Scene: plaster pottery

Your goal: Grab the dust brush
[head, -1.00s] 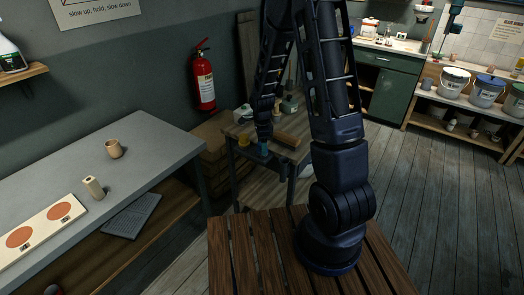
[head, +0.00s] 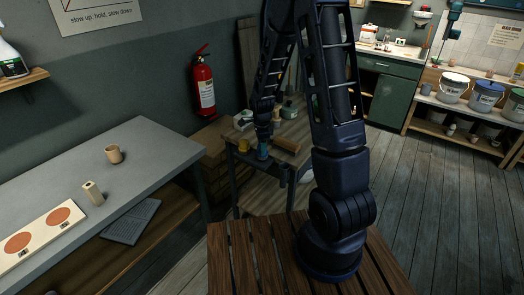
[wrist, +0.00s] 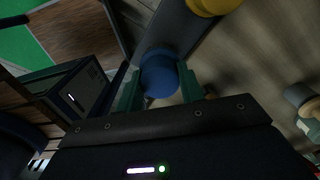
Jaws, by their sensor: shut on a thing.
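My gripper (head: 263,144) reaches down over the small worktable's near edge in the head view. In the wrist view its green fingers (wrist: 160,88) are shut around a blue, round-ended thing (wrist: 159,72). This blue piece also shows just below the gripper in the head view (head: 262,153). It may be the dust brush, but no bristles show and its lower part is hidden, so I cannot tell for sure. I also cannot tell whether it touches the table.
A yellow thing (head: 243,146) stands close to the left of the gripper, and a brown wooden piece (head: 287,144) lies to the right. Pots (head: 290,109) stand behind. A grey bench (head: 150,160) is at the left. The plank floor at right is clear.

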